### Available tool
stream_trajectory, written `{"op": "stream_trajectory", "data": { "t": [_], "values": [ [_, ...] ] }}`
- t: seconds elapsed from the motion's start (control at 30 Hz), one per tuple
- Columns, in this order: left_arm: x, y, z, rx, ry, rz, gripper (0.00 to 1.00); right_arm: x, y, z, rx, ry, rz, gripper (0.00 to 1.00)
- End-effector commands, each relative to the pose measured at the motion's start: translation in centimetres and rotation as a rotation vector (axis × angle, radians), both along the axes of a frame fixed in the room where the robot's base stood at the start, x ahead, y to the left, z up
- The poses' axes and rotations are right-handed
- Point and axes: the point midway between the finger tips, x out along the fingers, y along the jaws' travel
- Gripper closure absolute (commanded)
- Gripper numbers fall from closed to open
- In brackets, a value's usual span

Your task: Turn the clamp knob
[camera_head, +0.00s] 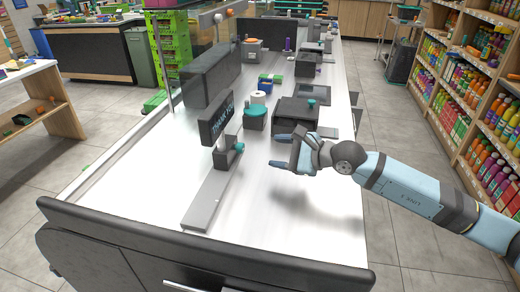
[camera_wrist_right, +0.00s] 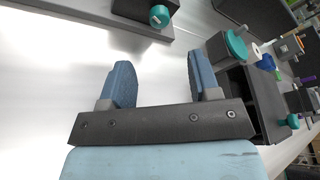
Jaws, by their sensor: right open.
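The teal clamp knob (camera_head: 239,147) sits on the right side of a dark clamp block on the post under the "THANK YOU" sign (camera_head: 216,117). In the right wrist view the teal knob (camera_wrist_right: 159,16) is at the top, ahead of the gap between my fingers. My right gripper (camera_head: 281,150) is open and empty, above the white counter, to the right of the knob and apart from it. Its two blue fingers (camera_wrist_right: 161,68) point toward the knob. My left gripper is not in view.
A long grey bar (camera_head: 208,198) lies on the white counter (camera_head: 270,220) below the sign. A round teal-topped container (camera_head: 255,110) and a black box-like device (camera_head: 295,112) stand beyond my gripper. The counter between gripper and knob is clear. Bottle shelves (camera_head: 478,100) stand at right.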

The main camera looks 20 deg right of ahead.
Motion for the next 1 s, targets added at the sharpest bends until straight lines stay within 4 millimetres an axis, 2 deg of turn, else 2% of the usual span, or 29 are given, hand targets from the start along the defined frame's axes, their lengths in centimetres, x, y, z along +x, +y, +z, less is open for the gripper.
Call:
{"op": "stream_trajectory", "data": {
  "t": [0.1, 0.3, 1.0],
  "values": [
    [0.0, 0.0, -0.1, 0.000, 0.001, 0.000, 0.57, -1.7, -1.4, 0.4, -0.003, 0.002, 0.000, 0.44],
    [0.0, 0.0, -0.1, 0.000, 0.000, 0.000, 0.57, -3.0, -2.5, 0.9, -0.001, 0.000, 0.001, 0.44],
    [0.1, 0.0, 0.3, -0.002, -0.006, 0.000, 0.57, -3.1, -2.7, 1.0, 0.000, 0.000, 0.000, 0.44]
  ]
}}
